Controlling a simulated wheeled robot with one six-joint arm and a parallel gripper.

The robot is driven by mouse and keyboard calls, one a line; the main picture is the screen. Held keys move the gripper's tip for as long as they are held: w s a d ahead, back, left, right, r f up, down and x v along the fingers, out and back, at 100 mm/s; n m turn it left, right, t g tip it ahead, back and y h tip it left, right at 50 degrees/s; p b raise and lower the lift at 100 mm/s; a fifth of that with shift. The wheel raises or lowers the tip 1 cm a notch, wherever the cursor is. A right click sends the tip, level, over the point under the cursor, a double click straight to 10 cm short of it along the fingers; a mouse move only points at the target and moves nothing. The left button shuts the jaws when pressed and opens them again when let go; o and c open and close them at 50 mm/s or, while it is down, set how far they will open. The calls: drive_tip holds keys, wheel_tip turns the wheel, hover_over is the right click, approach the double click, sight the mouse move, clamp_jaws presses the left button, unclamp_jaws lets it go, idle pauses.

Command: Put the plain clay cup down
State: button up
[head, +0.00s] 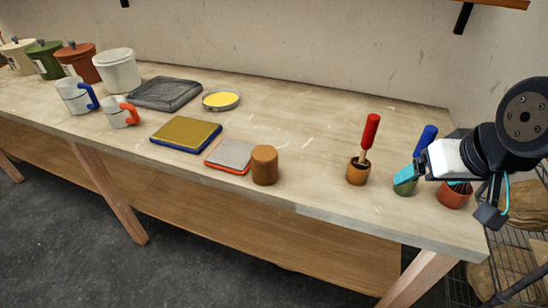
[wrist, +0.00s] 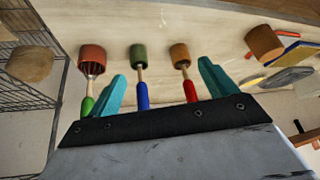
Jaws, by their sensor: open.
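A plain brown clay cup (head: 264,165) stands on the bench near the front edge, beside an orange-edged grey pad (head: 232,153). Its top looks closed. In the wrist view the cup (wrist: 263,42) is at the upper right, outside the fingers and apart from them. My gripper (head: 412,172) is at the right end of the bench, well away from the cup. In the wrist view my gripper (wrist: 162,88) has its teal fingers wide apart, with nothing held.
Tools stand in an orange-brown cup (head: 358,174), a green cup (head: 405,187) and a red-brown cup (head: 454,196), close to my gripper. A blue-edged pad (head: 186,134), yellow dish (head: 221,99), mugs and pots are further left. A wire rack (head: 527,250) is at right.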

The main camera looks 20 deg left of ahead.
drive_tip(key=w+a+f+n+t+y, duration=0.15)
drive_tip(key=w+a, duration=0.25)
drive_tip(key=a, duration=0.4)
drive_tip(key=w+a+f+n+t+y, duration=0.1)
drive_tip(key=w+a+f+y, duration=0.15)
drive_tip(key=a, duration=0.55)
drive_tip(key=n+t+y, duration=0.3)
approach(265, 152)
drive_tip(key=shift+m+g, duration=0.25)
drive_tip(key=x, duration=0.4)
drive_tip(key=shift+w+d, duration=0.1)
drive_tip(key=shift+w+a+f, duration=0.1)
drive_tip(key=shift+a, duration=0.25)
drive_tip(key=x, duration=0.7)
drive_tip(key=shift+w, duration=0.2)
drive_tip(key=c, duration=1.3)
